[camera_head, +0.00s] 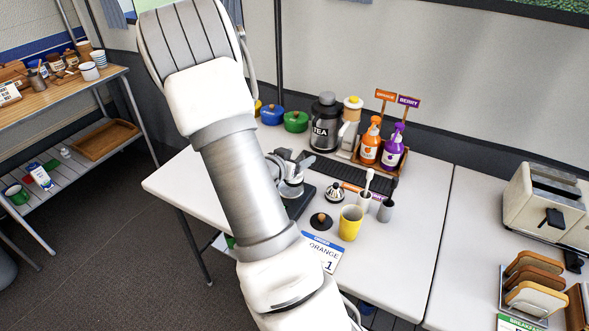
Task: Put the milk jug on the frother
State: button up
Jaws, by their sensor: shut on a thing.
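My gripper (292,165) is at the left part of the white table, partly hidden behind my arm. It is shut on a silvery metal vessel, seemingly the milk jug (291,188). The jug is above or on a black flat base (304,203), seemingly the frother. My arm covers the left side of both, so I cannot tell whether the jug touches the base.
A yellow cup (350,223), a dark disc with a brown knob (321,221), a striped small pot (335,192) and a grey cup (386,211) stand close on the right. The table's right front is clear.

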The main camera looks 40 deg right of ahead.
jog(key=shift+w+d+f, duration=0.25)
jog(key=shift+w+f, duration=0.45)
jog(key=shift+w, duration=0.15)
jog(key=shift+f+b, duration=0.5)
jog(key=shift+f, duration=1.3)
jog(key=shift+f, duration=0.2)
jog(key=o, duration=1.6)
jog(key=shift+r, duration=0.1)
